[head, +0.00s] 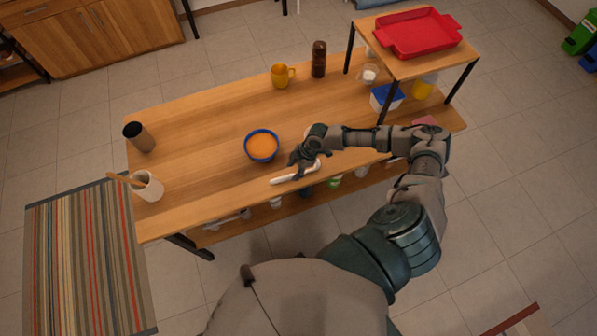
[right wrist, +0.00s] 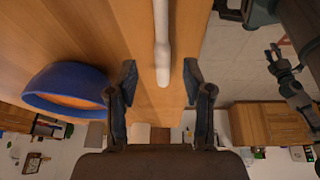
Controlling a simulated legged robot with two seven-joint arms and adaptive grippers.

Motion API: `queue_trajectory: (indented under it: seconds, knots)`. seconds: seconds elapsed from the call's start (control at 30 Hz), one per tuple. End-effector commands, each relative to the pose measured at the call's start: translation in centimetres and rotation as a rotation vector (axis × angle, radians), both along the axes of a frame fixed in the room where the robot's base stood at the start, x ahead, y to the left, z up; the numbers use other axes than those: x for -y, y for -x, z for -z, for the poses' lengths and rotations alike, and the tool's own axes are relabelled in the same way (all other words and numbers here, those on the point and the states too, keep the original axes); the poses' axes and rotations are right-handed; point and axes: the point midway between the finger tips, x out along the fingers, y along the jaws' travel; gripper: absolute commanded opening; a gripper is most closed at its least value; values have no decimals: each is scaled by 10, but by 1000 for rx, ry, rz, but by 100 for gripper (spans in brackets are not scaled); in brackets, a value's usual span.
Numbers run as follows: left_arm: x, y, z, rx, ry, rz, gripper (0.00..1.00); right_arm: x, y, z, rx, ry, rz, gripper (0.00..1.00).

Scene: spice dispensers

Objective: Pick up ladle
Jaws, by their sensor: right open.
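The white ladle (head: 285,179) lies on the wooden table near its front edge. In the right wrist view its white handle (right wrist: 162,45) runs between my fingers. My right gripper (head: 297,168) is over the ladle in the head view, hiding part of it. In the right wrist view my right gripper (right wrist: 158,82) is open, one finger on each side of the handle, with nothing held. A dark gripper, seemingly my left gripper (right wrist: 281,68), shows small at the right of the right wrist view, away from the ladle; its opening is unclear.
A yellow mug (head: 282,76), a dark grinder (head: 319,59), a dark cylinder (head: 139,137) and a white crock (head: 149,186) stand farther off. A raised shelf (head: 399,62) bears a red tray (head: 419,34).

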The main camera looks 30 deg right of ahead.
Motion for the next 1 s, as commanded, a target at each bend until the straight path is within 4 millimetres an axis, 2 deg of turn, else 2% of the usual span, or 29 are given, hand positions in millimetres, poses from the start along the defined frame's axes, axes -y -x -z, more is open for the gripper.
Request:
queue_trajectory:
  seconds: [0.2, 0.47, 0.67, 1.0]
  knots:
    - [-5, 0, -3, 0, -6, 2, 40, -12, -4, 27, 0, 0, 1, 51]
    - [-15, -1, -3, 1, -17, 2, 40, -10, -4, 31, 0, -3, 1, 51]
    - [-15, -1, -3, 2, -17, 1, 40, -10, -4, 31, 0, -3, 1, 1]
    - [-6, -1, -3, 2, -8, -1, 40, -11, -3, 30, -2, -1, 1, 0]
